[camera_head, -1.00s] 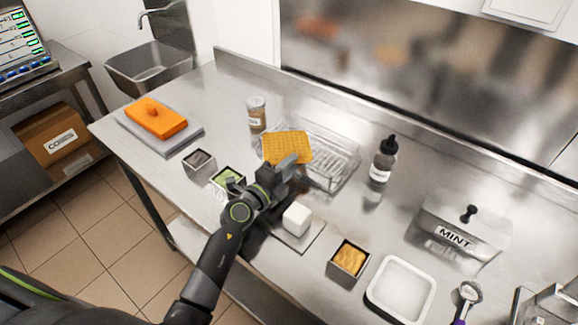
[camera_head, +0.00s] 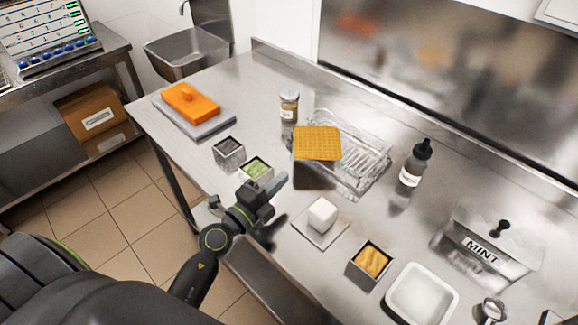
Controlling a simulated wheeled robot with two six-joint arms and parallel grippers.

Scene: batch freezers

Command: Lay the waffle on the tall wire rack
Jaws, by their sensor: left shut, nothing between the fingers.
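The golden square waffle (camera_head: 317,143) lies flat over the left end of the wire rack (camera_head: 362,162), its grid face up. Its near left part appears to reach past the rack's edge, with a dark patch below it. How it bears on the wires underneath is hidden. My left gripper (camera_head: 276,205) is shut and empty, in front of the waffle and apart from it, near the table's front edge. My right gripper is not in view.
Small tins with dark (camera_head: 229,152), green (camera_head: 257,169) and orange (camera_head: 371,260) contents stand near the front. A white cube (camera_head: 322,214) on a plate, a jar (camera_head: 289,106), a dark bottle (camera_head: 414,163), a white tray (camera_head: 421,294) and a MINT container (camera_head: 484,247) surround the rack.

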